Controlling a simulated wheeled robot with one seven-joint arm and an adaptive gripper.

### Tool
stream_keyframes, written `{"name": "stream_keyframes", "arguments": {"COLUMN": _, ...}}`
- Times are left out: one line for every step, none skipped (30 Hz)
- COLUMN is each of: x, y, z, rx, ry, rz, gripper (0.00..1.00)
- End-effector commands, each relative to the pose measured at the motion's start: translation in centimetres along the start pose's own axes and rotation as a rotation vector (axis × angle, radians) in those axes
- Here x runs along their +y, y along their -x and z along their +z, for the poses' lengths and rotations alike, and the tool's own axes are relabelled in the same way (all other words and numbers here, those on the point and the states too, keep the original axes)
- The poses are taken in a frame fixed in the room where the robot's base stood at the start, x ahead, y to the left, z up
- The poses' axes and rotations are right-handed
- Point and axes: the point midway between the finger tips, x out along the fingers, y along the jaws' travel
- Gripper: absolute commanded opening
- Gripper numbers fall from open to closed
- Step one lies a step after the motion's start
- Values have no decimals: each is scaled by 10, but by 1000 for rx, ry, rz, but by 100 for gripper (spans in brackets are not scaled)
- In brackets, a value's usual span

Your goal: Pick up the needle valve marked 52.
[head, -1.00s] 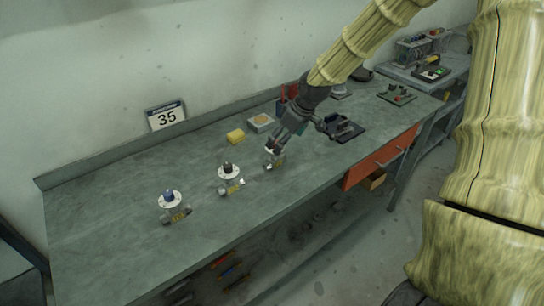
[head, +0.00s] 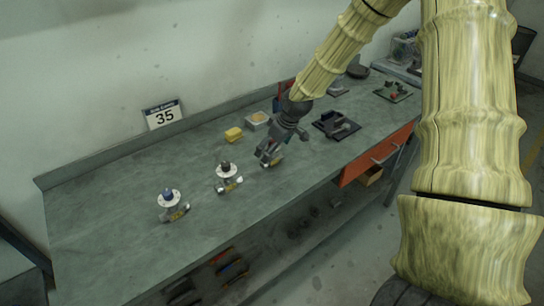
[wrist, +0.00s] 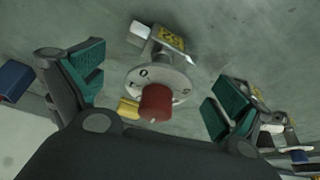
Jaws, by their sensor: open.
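Several similar valves stand on the grey workbench (head: 110,200). One has a blue knob (head: 168,193) and one a dark knob (head: 226,168), each above a white disc. A third valve (head: 277,162) is at my gripper (head: 266,158), which partly hides it. In the wrist view this valve has a red knob (wrist: 155,102), a white marked disc and a yellow tag (wrist: 172,38). I cannot read the tag's number for certain. My gripper (wrist: 157,90) is open, with one teal-padded finger on each side of the red-knobbed valve, visibly apart from it.
A yellow block (head: 233,134) and a small tray (head: 258,119) lie behind the valves. A dark mat with a fixture (head: 337,125) is to the right. A sign reading 35 (head: 163,115) stands at the back wall. The bench's left part is clear.

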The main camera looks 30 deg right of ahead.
Motion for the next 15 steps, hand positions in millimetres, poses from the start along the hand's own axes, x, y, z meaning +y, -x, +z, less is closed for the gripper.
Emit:
{"name": "stream_keyframes", "arguments": {"x": 0, "y": -3, "z": -1, "rx": -3, "ry": 0, "rz": -1, "gripper": 100}}
{"name": "stream_keyframes", "arguments": {"x": 1, "y": -5, "z": -1, "rx": -3, "ry": 0, "rz": -1, "gripper": 100}}
{"name": "stream_keyframes", "arguments": {"x": 1, "y": -8, "z": -2, "rx": -2, "ry": 0, "rz": 0, "gripper": 100}}
{"name": "stream_keyframes", "arguments": {"x": 2, "y": -10, "z": -3, "rx": -2, "ry": 0, "rz": 0, "gripper": 100}}
{"name": "stream_keyframes", "arguments": {"x": 2, "y": -14, "z": -3, "rx": -2, "ry": 0, "rz": -1, "gripper": 100}}
{"name": "stream_keyframes", "arguments": {"x": 2, "y": -17, "z": -3, "rx": -1, "ry": 0, "rz": 0, "gripper": 100}}
{"name": "stream_keyframes", "arguments": {"x": 1, "y": -19, "z": -3, "rx": -1, "ry": 0, "rz": 0, "gripper": 100}}
{"name": "stream_keyframes", "arguments": {"x": 1, "y": -22, "z": -3, "rx": -1, "ry": 0, "rz": -1, "gripper": 100}}
{"name": "stream_keyframes", "arguments": {"x": 1, "y": -24, "z": -2, "rx": -2, "ry": 0, "rz": -1, "gripper": 100}}
{"name": "stream_keyframes", "arguments": {"x": 1, "y": -26, "z": -2, "rx": -2, "ry": 0, "rz": -1, "gripper": 100}}
{"name": "stream_keyframes", "arguments": {"x": 1, "y": -28, "z": -2, "rx": -2, "ry": 0, "rz": -1, "gripper": 100}}
{"name": "stream_keyframes", "arguments": {"x": 1, "y": -29, "z": -2, "rx": -1, "ry": 0, "rz": 0, "gripper": 100}}
{"name": "stream_keyframes", "arguments": {"x": 1, "y": -30, "z": -2, "rx": -1, "ry": 0, "rz": 0, "gripper": 100}}
{"name": "stream_keyframes", "arguments": {"x": 1, "y": -31, "z": -2, "rx": -1, "ry": 0, "rz": 0, "gripper": 100}}
{"name": "stream_keyframes", "arguments": {"x": 1, "y": -32, "z": -2, "rx": -1, "ry": 0, "rz": 0, "gripper": 100}}
